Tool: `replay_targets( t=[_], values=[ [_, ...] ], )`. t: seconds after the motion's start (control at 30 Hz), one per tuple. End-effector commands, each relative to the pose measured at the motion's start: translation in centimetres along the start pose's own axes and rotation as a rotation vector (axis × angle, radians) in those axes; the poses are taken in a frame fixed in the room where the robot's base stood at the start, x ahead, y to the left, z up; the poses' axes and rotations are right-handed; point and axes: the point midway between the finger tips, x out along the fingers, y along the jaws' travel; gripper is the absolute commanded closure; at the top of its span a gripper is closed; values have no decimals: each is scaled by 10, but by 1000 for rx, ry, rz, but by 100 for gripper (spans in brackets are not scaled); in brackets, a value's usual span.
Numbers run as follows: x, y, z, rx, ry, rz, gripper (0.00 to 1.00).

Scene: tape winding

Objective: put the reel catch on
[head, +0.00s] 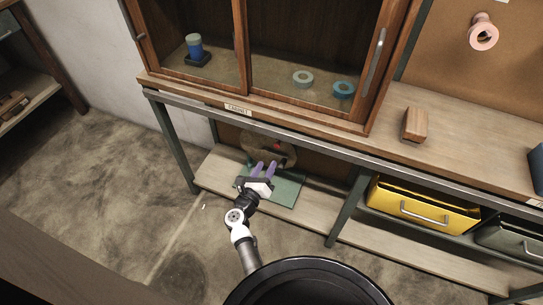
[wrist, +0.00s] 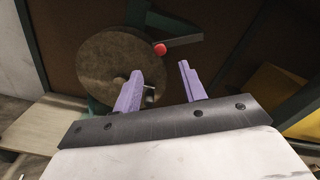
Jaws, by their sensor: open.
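A round brown reel (head: 258,146) stands upright under the bench. It fills the upper left of the wrist view (wrist: 98,62), with a pale hub near its lower middle. A lever with a red knob (wrist: 160,49), which I take to be the reel catch, lies at the reel's right edge; its grey arm (wrist: 186,40) points right. The red knob also shows in the head view (head: 278,147). My gripper (head: 264,164), with purple fingers, is open in front of the reel. In the wrist view my gripper (wrist: 160,70) has nothing between its fingertips, and the knob appears beyond them.
A green base plate (head: 287,190) lies on the low shelf under the reel. The bench's green legs (head: 347,207) and top edge frame the space. A yellow drawer (head: 420,207) hangs to the right. A glass-fronted cabinet holds tape rolls (head: 303,78) above.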

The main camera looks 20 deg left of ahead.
Motion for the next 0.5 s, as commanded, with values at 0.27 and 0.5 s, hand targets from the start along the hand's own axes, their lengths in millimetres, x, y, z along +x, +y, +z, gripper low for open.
replay_targets(
  t=[0.27,0.5],
  values=[
    [-41,0,-1,-1,1,0,59],
    [-47,0,0,0,0,-1,59]
  ],
)
